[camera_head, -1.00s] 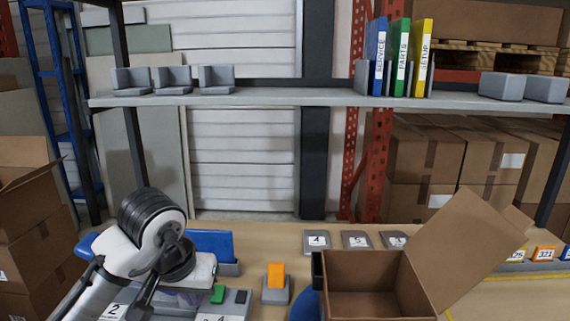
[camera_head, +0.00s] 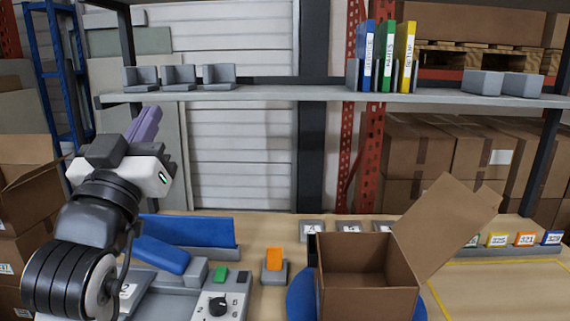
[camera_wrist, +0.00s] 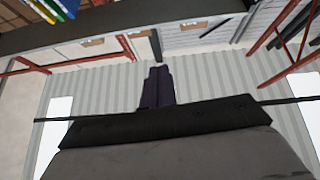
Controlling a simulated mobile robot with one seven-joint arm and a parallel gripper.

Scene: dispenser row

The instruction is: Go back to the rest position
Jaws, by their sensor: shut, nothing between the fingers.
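My gripper (camera_head: 147,124) is raised on the left side of the head view, with its purple fingers pointing up and to the right, close together and empty. The fingers also show in the wrist view (camera_wrist: 158,86), side by side, with nothing between them. The gripper is above the table and clear of it, below and in front of the left end of the grey shelf (camera_head: 300,97).
An open cardboard box (camera_head: 367,285) stands on the table at centre right. An orange block (camera_head: 274,259) sits in a grey holder beside a panel with a black knob (camera_head: 218,305). Coloured binders (camera_head: 387,57) stand on the shelf. The table's right part is mostly clear.

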